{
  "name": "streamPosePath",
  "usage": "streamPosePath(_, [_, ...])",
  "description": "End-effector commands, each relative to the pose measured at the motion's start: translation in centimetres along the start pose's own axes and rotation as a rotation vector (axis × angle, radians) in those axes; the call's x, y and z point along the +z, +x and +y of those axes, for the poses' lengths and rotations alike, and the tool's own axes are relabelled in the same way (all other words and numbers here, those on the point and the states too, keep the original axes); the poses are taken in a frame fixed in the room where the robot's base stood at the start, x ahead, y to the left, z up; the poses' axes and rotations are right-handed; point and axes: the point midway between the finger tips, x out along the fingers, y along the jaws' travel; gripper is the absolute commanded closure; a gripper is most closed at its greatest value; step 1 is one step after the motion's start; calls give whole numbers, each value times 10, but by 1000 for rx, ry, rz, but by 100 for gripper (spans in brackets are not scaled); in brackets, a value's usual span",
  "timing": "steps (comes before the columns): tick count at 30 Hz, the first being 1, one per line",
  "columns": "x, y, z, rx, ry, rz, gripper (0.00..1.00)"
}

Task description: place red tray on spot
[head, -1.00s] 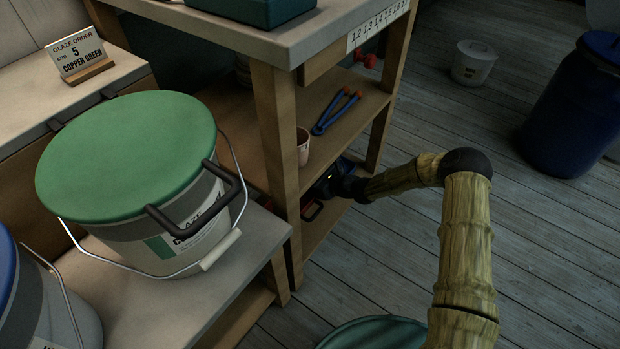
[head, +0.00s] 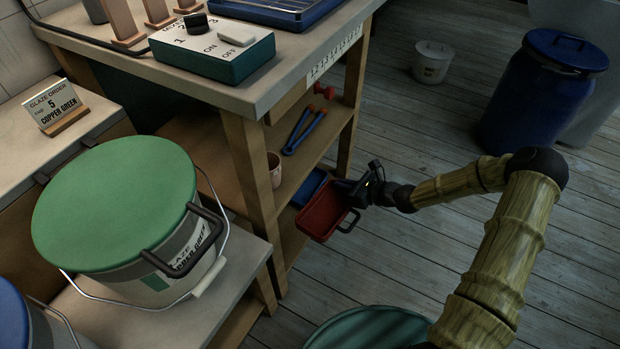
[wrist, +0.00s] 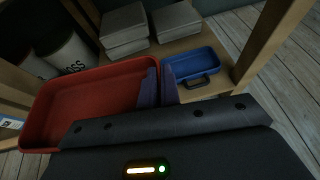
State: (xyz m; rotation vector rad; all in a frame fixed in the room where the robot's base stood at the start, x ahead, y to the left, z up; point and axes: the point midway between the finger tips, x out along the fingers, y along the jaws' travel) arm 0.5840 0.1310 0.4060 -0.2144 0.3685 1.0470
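The red tray (head: 324,212) is held out at the open side of the wooden shelf unit, near its lower shelf. It is tilted in the head view, with its dark handle at the lower right. In the wrist view the red tray (wrist: 85,100) fills the left side and looks empty. My gripper (head: 350,187) is at the tray's right edge. In the wrist view my gripper's fingers (wrist: 158,86) are close together at the tray's right wall, seemingly with the wall between them. No marked spot can be made out.
A blue tray (wrist: 197,66) lies on the lower shelf, with pale blocks (wrist: 125,24) behind. Blue-handled tongs (head: 303,131) and a cup (head: 274,169) are on the shelf above. A green-lidded bucket (head: 115,205) stands left. The plank floor (head: 420,250) is open at right.

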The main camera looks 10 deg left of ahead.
Motion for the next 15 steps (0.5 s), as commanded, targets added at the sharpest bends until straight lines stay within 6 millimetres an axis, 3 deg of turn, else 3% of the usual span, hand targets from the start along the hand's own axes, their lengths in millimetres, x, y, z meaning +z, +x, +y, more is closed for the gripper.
streamPosePath(1, [13, -30, -3, -17, 9, -1, 100])
streamPosePath(9, [39, -148, 10, -76, 34, -7, 100])
streamPosePath(12, [48, -180, 20, -92, 39, -11, 100])
streamPosePath(15, [52, -199, 27, -102, 43, -14, 100])
